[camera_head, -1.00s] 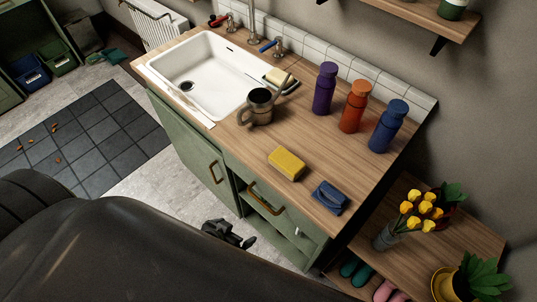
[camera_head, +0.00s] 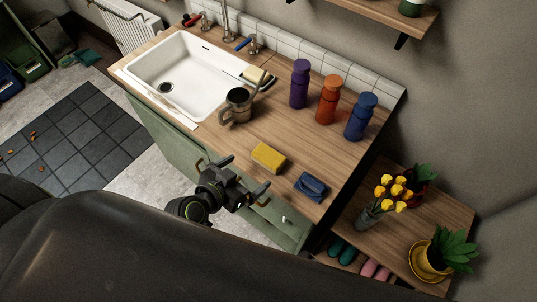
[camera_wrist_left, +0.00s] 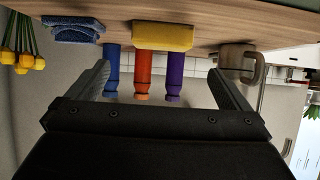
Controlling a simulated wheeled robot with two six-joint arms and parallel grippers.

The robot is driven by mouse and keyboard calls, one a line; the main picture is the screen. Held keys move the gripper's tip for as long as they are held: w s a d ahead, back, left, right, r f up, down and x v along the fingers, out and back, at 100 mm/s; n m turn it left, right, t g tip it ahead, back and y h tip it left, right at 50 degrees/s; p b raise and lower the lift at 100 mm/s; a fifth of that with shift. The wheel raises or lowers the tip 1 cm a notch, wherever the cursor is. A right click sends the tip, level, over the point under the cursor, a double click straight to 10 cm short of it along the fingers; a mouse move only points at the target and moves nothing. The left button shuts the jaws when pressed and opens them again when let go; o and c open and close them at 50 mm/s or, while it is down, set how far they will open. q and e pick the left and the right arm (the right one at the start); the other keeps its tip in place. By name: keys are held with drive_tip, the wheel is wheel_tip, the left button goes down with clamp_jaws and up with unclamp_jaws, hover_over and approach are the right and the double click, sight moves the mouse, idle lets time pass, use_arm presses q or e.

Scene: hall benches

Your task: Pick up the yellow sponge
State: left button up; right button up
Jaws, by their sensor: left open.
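The yellow sponge (camera_head: 268,157) lies flat on the wooden counter near its front edge. It also shows in the left wrist view (camera_wrist_left: 163,36), upside down in that picture, centred ahead between the fingers. My left gripper (camera_head: 234,172) is open and empty, in front of the counter edge, to the left of and nearer than the sponge, not touching it. In the left wrist view its two fingers (camera_wrist_left: 160,82) stand wide apart. My right gripper does not show.
A folded blue cloth (camera_head: 311,187) lies right of the sponge. A dark mug (camera_head: 238,106) stands behind left, beside the white sink (camera_head: 165,62). Purple (camera_head: 299,85), orange (camera_head: 328,101) and blue (camera_head: 361,118) bottles stand at the back. Bare counter lies between.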

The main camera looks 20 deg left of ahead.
sight(268, 156)
use_arm(q)
drive_tip(key=p+x, duration=0.1)
drive_tip(key=x, duration=0.5)
drive_tip(key=shift+w+f, duration=0.1)
drive_tip(key=shift+w, duration=0.15)
drive_tip(key=shift+w+d+p, duration=0.15)
drive_tip(key=shift+w+p, duration=0.15)
drive_tip(key=p+x, duration=0.1)
drive_tip(key=x, duration=0.2)
drive_tip(key=shift+w, duration=0.4)
drive_tip(key=shift+w+d+f, duration=0.15)
drive_tip(key=shift+w+f, duration=0.15)
drive_tip(key=shift+w, duration=0.05)
drive_tip(key=c, duration=0.8)
drive_tip(key=shift+r+p, duration=0.1)
drive_tip(key=shift+p, duration=0.25)
